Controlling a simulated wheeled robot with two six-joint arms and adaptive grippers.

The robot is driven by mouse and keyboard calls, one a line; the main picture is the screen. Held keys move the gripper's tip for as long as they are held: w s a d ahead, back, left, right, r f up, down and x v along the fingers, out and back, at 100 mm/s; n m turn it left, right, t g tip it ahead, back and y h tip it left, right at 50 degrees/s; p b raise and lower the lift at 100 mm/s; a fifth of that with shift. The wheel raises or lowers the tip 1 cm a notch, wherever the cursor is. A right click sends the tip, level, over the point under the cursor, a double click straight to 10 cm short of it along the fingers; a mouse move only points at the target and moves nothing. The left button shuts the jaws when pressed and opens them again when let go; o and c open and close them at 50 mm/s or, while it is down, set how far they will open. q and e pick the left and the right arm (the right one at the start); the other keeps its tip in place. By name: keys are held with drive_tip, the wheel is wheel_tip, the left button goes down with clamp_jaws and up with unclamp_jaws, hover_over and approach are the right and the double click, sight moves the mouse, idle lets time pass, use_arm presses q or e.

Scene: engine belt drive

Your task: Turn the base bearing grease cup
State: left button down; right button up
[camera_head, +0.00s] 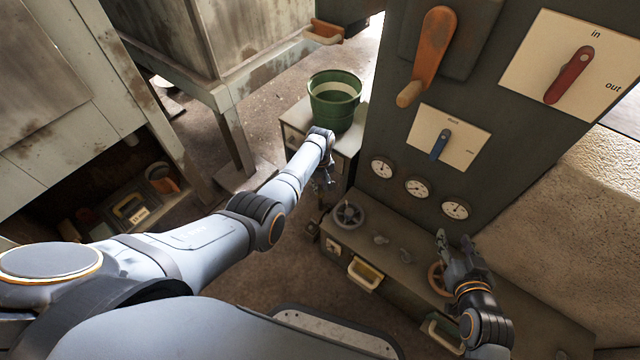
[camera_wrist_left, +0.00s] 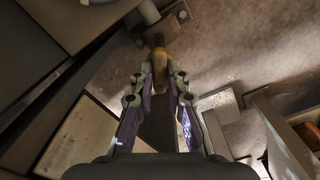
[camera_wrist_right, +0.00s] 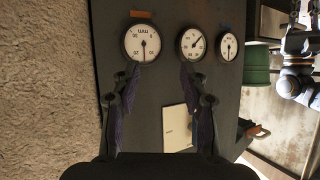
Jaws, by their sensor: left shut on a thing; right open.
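A small brass-coloured rounded piece (camera_wrist_left: 160,62), which looks like the base bearing grease cup, sits between the fingertips of my left gripper (camera_wrist_left: 160,82) in the left wrist view. The fingers are shut on its sides. In the head view my left gripper (camera_head: 325,186) points down beside the small table, left of the dark machine base, and hides the cup. My right gripper (camera_head: 456,242) is open and empty, above the orange handwheel (camera_head: 437,278). In the right wrist view its fingers (camera_wrist_right: 160,78) face the panel below the gauges, with nothing between them.
The dark panel carries an orange-handled crank (camera_head: 428,55), a red lever (camera_head: 568,75), a blue lever (camera_head: 440,145) and three gauges (camera_head: 417,187). A grey handwheel (camera_head: 348,214) sits on the machine base near my left gripper. A green bucket (camera_head: 335,107) stands behind it.

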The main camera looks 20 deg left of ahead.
use_arm(q)
drive_tip(key=shift+r+m+p, duration=0.1)
drive_tip(key=shift+m+p, duration=0.3)
drive_tip(key=shift+m, duration=0.7)
drive_tip(key=m, duration=0.3)
drive_tip(key=shift+p, duration=0.4)
drive_tip(key=m, duration=0.7)
drive_tip(key=shift+m+p, duration=0.35)
drive_tip(key=shift+m, duration=0.05)
drive_tip(key=m, duration=0.2)
drive_tip(key=shift+m, duration=0.3)
drive_tip(key=m, duration=0.2)
drive_tip(key=shift+m, duration=0.4)
drive_tip(key=m, duration=1.1)
use_arm(e)
drive_tip(key=s+f+g, duration=0.8)
drive_tip(key=s+f, duration=0.2)
drive_tip(key=s, duration=0.2)
drive_tip(key=shift+s+a, duration=0.35)
drive_tip(key=shift+s, duration=0.05)
use_arm(q)
drive_tip(key=shift+m, duration=0.4)
